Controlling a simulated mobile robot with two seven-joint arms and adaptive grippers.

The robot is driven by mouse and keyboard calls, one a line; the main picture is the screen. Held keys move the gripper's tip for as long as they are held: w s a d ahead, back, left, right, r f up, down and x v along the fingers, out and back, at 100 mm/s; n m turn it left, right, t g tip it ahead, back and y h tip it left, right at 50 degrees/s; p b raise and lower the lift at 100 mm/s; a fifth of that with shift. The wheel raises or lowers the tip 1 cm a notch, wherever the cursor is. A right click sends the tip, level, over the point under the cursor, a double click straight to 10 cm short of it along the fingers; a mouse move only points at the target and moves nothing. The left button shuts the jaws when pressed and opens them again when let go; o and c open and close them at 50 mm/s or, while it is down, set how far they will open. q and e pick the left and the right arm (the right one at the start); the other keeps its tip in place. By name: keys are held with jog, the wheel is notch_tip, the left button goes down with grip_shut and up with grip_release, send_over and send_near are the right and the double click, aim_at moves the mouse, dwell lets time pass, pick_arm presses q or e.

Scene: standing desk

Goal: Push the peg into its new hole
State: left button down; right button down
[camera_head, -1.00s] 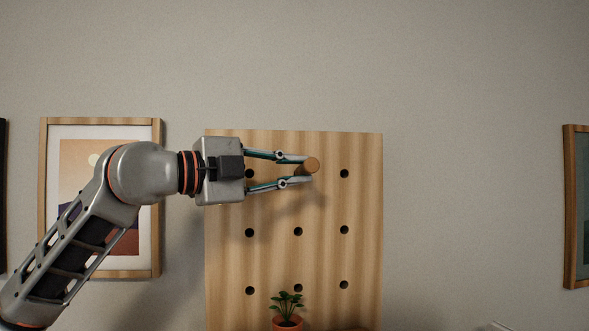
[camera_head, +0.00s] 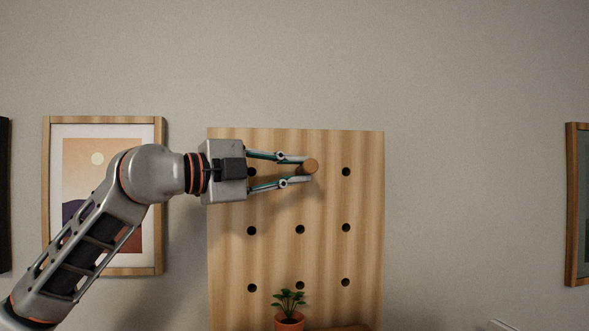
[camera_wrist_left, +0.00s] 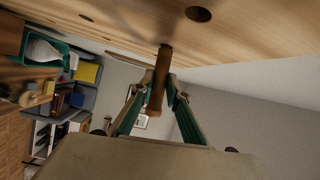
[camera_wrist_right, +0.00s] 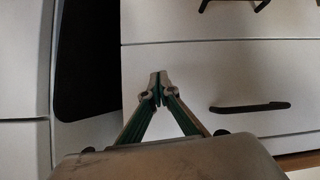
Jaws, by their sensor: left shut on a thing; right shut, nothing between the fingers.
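The brown wooden peg (camera_head: 311,166) is held between the fingertips of my left gripper (camera_head: 305,168), in front of the upper middle of the pegboard (camera_head: 325,255). In the head view I see it nearly end-on, and it hides the top middle hole position. In the left wrist view the peg (camera_wrist_left: 157,82) runs from between the fingers up to the board face (camera_wrist_left: 120,25). I cannot tell whether its tip is inside a hole. My right gripper (camera_wrist_right: 158,76) is shut and empty in front of white drawers.
Other dark holes, such as the top right one (camera_head: 346,171), are empty. A potted plant (camera_head: 289,306) stands before the board's lower edge. Framed pictures hang left (camera_head: 104,196) and right (camera_head: 578,204). A drawer handle (camera_wrist_right: 250,107) is near my right gripper.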

pick_arm(q)
jog(key=shift+w, duration=0.2)
jog(key=c, duration=1.9)
grip_release()
jog(key=shift+a, duration=0.1)
jog(key=v, duration=1.2)
jog(key=shift+s+f, duration=0.1)
